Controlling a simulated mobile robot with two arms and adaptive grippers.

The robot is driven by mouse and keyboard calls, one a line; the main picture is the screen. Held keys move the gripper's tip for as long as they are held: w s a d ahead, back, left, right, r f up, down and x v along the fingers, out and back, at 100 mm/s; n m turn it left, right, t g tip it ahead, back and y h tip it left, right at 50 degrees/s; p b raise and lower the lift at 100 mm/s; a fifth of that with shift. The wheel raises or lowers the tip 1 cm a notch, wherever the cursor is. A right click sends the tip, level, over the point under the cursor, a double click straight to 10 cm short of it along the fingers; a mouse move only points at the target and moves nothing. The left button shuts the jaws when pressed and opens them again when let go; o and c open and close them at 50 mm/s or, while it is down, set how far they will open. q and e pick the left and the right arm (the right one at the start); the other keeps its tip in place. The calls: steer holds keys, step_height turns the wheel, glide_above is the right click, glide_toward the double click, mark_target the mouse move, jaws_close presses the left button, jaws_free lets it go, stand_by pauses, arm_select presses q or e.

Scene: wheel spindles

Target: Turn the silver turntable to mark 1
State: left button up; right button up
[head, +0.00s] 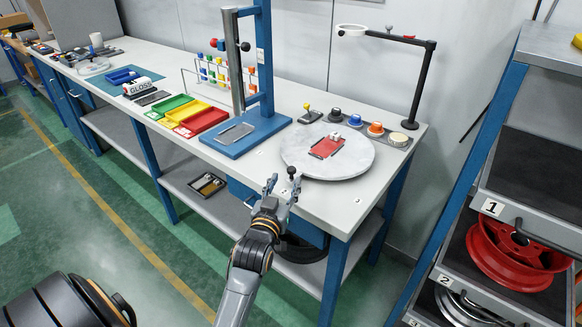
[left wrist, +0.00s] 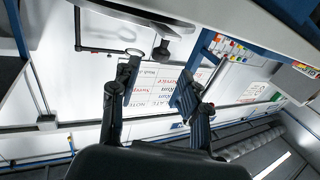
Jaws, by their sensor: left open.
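The silver turntable (head: 299,162) is a round pale grey disc on the front right of the workbench, with a red plate (head: 327,147) on top. A black ball knob (head: 292,171) stands at its front left edge. My left gripper (head: 283,187) is open just in front of the bench edge, its fingertips close to the knob. I cannot tell whether they touch it. In the left wrist view my left gripper (left wrist: 160,88) has its fingers spread, and a dark knob (left wrist: 161,50) shows beyond the gap. Small marks lie on the bench around the disc; mark 1 is not readable. My right gripper is not visible.
A blue press stand (head: 260,128) stands left of the turntable. A black-armed lamp or magnifier (head: 425,80) and several coloured knobs (head: 375,129) are behind it. Green, yellow and red trays (head: 200,122) lie further left. A drawer rack (head: 500,130) stands at the right.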

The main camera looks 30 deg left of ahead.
mark_target(290, 172)
arm_select(q)
steer(key=x, duration=0.6)
steer(key=shift+w+a+p, duration=0.1)
steer(key=shift+w+p, duration=0.2)
steer(key=shift+w, duration=0.05)
jaws_close()
